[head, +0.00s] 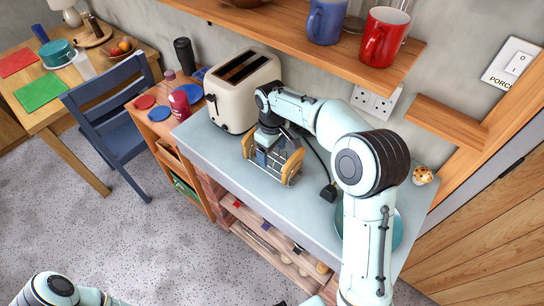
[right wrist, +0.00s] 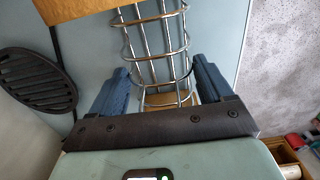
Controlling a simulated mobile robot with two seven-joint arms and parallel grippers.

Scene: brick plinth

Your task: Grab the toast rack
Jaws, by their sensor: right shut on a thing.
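The toast rack (head: 291,170), silver wire with wooden end pieces, is on the pale blue counter in front of the toaster. My right gripper (head: 268,157) is at the rack and shut on it, partly covering it in the head view. In the right wrist view, the blue fingers of my right gripper (right wrist: 160,78) are on either side of the rack's wires (right wrist: 155,40). I cannot tell whether the rack touches the counter. My left gripper is out of view; only part of my left arm shows at the bottom left.
The cream toaster (head: 238,95) stands close behind the rack. A muffin (head: 422,175) and a teal plate (head: 397,232) are farther right. Blue and red mugs (head: 384,38) stand on the shelf above.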

